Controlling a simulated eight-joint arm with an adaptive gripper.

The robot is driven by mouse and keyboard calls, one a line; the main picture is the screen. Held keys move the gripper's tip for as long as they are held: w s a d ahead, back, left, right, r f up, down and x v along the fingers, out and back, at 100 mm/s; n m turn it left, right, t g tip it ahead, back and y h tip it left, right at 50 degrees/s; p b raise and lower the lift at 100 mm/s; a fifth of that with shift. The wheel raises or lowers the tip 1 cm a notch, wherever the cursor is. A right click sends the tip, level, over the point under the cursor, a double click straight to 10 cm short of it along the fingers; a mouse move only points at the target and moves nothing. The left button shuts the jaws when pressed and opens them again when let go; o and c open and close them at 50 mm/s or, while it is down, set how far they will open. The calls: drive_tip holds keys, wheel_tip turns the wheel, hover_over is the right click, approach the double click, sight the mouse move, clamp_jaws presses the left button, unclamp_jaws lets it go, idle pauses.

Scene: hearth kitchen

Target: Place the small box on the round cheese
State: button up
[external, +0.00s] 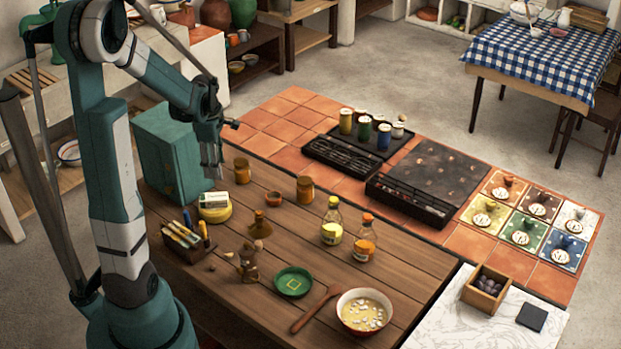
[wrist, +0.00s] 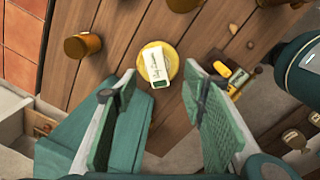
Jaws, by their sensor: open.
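The small box (external: 214,201), white with a green end, lies flat on top of the round cheese (external: 215,215), a yellow disc on the wooden table. In the wrist view the box (wrist: 154,64) rests on the cheese (wrist: 173,63), near its middle, with a yellow rim showing around it. My gripper (external: 212,172) is open and empty above the box, apart from it. In the wrist view the two fingers of my gripper (wrist: 158,88) are spread wide, with the box in view between and beyond their tips.
A teal cabinet (external: 167,152) stands close behind the cheese. A pen holder (external: 186,243) is at its front left. Brown jars (external: 242,170), a stoppered jar (external: 260,226), bottles (external: 332,222) and a green dish (external: 292,282) stand to the right. Bare planks lie between them.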

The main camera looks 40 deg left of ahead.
drive_tip(key=s+d+r+m+t, duration=0.2)
drive_tip(key=s+d+r+m, duration=0.2)
drive_tip(key=d+m, duration=0.4)
drive_tip(key=s+d+r+m+t, duration=0.2)
drive_tip(key=s+d+r+m, duration=0.3)
drive_tip(key=d+m, duration=0.3)
drive_tip(key=s+d+r+m+t, duration=0.2)
drive_tip(key=s+d+r+m, duration=0.2)
drive_tip(key=d, duration=0.7)
wheel_tip(320, 180, up, 2)
drive_tip(key=m, duration=0.4)
drive_tip(key=shift+s+r, duration=0.15)
drive_tip(key=shift+r, duration=0.05)
